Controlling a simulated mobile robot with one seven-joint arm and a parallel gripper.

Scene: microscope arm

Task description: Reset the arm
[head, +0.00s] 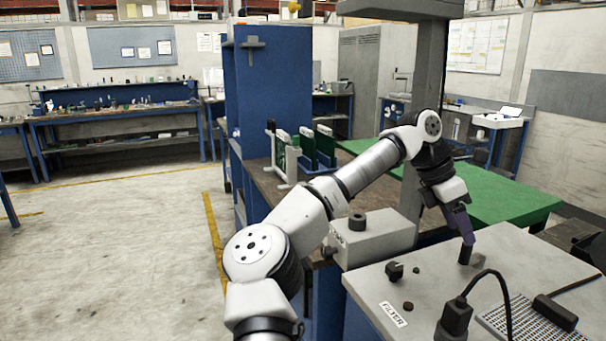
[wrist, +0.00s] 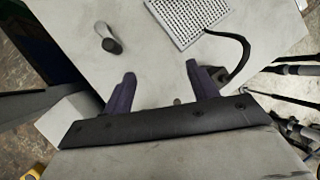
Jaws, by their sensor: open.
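My gripper (head: 466,235) hangs at the end of my extended arm, pointing down over a light grey panel (head: 440,262). In the wrist view, my gripper (wrist: 160,80) has its two purple fingers spread apart, with nothing held between them. In the head view, a short black post (head: 464,256) stands on the panel just below the fingertips; I cannot tell whether they touch. In the wrist view a black knob-like part (wrist: 112,45) lies beyond the left finger, apart from it.
A label reading FILTER (head: 393,314), black knobs (head: 394,270), a plug with a cable (head: 455,318) and a perforated plate (head: 500,322) sit on the panel. A grey box (head: 375,240) stands left of it. A grey column (head: 425,95) rises behind my arm. The floor at left is clear.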

